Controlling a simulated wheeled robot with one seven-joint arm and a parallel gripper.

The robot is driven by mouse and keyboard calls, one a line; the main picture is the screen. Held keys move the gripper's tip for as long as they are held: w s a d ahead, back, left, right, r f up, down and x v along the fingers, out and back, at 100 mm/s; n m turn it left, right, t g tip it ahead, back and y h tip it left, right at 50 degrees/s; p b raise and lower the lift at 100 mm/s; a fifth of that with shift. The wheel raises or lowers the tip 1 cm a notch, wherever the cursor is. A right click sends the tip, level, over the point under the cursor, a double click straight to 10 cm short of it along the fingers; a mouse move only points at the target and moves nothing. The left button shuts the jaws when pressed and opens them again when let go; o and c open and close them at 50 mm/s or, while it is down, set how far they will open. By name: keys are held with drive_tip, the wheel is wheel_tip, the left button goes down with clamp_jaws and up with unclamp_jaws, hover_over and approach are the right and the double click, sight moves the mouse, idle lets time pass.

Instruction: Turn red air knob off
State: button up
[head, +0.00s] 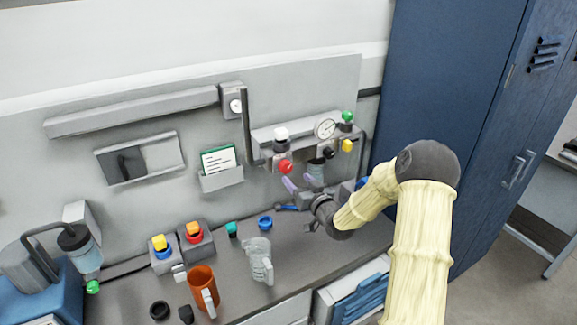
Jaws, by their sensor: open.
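The red knob (285,166) sits low on the left part of the air unit, below a white-topped grey block. My gripper (302,181) is in front of the air unit, just below and to the right of the red knob, with its pale purple fingers pointing up toward the panel. It is open, and I see nothing between the fingers. The left fingertip is close to the knob; I cannot tell whether it touches. My wrist hides part of the bench and wall below the unit.
The air unit also has a pressure gauge (325,129), a green knob (347,116) and a yellow knob (347,145). A glass jug (258,262), orange mug (203,288) and button boxes stand on the bench. A blue cabinet (440,80) rises at right.

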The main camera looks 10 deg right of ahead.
sight(287, 168)
drive_tip(key=p+x, duration=0.2)
drive_tip(key=x, duration=0.4)
drive_tip(key=shift+w+a, duration=0.15)
drive_tip(key=shift+w, duration=0.25)
drive_tip(key=shift+f, duration=0.1)
drive_tip(key=shift+c, duration=0.5)
drive_tip(key=shift+s, duration=0.1)
drive_tip(key=c, duration=0.9)
